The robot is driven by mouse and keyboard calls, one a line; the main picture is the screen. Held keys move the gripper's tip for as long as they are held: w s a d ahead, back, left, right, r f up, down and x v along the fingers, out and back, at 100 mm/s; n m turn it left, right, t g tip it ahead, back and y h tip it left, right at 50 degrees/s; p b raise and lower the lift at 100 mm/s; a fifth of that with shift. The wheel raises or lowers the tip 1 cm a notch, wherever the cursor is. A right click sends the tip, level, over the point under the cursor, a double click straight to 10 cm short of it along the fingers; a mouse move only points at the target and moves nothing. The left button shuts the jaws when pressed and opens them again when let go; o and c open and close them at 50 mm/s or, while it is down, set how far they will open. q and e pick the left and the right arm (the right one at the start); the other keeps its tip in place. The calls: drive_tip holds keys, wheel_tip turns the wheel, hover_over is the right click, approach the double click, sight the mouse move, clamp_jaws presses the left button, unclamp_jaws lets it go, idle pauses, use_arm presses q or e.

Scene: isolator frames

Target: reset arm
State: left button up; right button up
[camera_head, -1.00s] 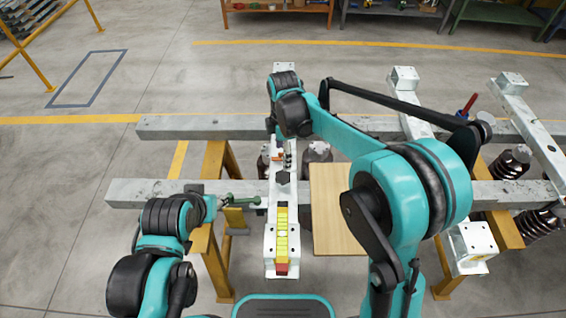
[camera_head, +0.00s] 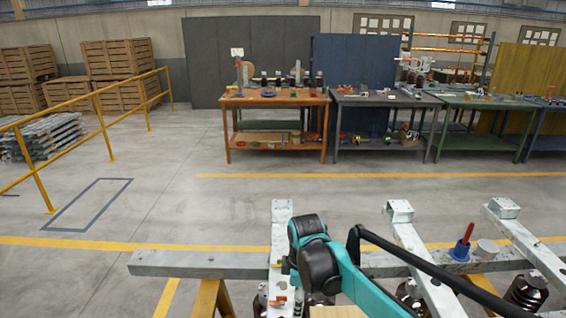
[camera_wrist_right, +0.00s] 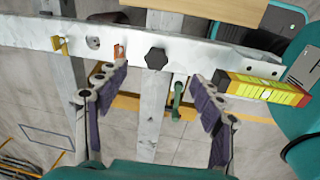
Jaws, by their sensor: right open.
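My right arm reaches over the steel isolator frame (camera_head: 205,264) in the head view; its black wrist sits beside a white cross beam (camera_head: 282,235), and its fingers are hidden there. In the right wrist view my right gripper (camera_wrist_right: 160,102) is open and empty. Its fingers are spread below the white beam (camera_wrist_right: 195,55), which carries a black knob (camera_wrist_right: 156,58) and a yellow level-like bar (camera_wrist_right: 258,88) with a red end. A green rod (camera_wrist_right: 177,97) shows between the fingers; I cannot tell whether it touches anything. My left gripper is not in view.
Dark ribbed insulators (camera_head: 527,289) hang below. Workbenches (camera_head: 275,98) stand behind. A yellow railing (camera_head: 97,105) is at left. The floor between is clear.

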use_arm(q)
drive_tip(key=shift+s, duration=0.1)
use_arm(e)
drive_tip(key=s+d+m+t, duration=0.6)
drive_tip(key=s+d+m, duration=0.8)
drive_tip(key=s+m, duration=0.3)
drive_tip(key=shift+r, duration=0.4)
